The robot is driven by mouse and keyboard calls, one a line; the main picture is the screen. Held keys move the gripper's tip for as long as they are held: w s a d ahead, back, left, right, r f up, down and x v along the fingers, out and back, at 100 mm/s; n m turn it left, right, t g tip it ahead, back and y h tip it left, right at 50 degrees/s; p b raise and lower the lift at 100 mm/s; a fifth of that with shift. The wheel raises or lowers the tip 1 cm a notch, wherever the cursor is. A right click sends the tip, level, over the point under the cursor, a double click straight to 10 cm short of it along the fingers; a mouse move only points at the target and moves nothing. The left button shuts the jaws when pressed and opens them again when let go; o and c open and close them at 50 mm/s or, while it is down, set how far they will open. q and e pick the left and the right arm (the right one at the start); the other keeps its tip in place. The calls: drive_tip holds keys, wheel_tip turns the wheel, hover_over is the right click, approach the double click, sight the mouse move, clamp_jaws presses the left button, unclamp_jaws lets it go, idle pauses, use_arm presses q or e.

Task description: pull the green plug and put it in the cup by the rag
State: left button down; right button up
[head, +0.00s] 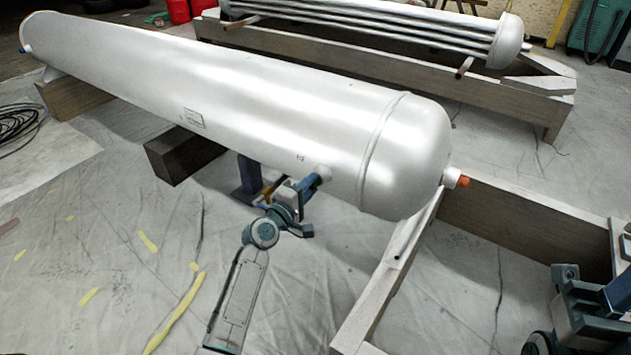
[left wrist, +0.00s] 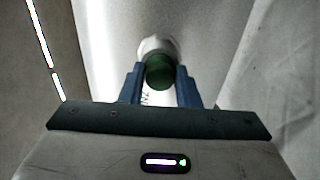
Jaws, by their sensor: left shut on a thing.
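The green plug (left wrist: 160,72) sits at the end of a short pale nozzle on the silver tank (head: 290,105). My left gripper (head: 312,184) is at this nozzle on the tank's lower near side. In the left wrist view its two blue fingers (left wrist: 161,88) stand on either side of the plug and are shut on it. In the head view the fingers hide the plug. Part of my right gripper (head: 612,292) shows at the lower right edge, and its jaw opening cannot be made out. I see no cup and no rag.
An orange plug (head: 463,181) is on the tank's right end. Wooden beams (head: 525,232) lie under and beside the tank. A blue post (head: 249,176) stands under it, close to my left gripper. A second tube bundle (head: 370,22) lies behind.

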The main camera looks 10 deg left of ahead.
use_arm(q)
drive_tip(key=shift+s, duration=0.1)
drive_tip(key=shift+p+v, duration=0.5)
drive_tip(key=shift+v, duration=1.85)
drive_tip(key=shift+s+a, duration=0.15)
drive_tip(key=shift+s, duration=0.05)
drive_tip(key=shift+v, duration=1.8)
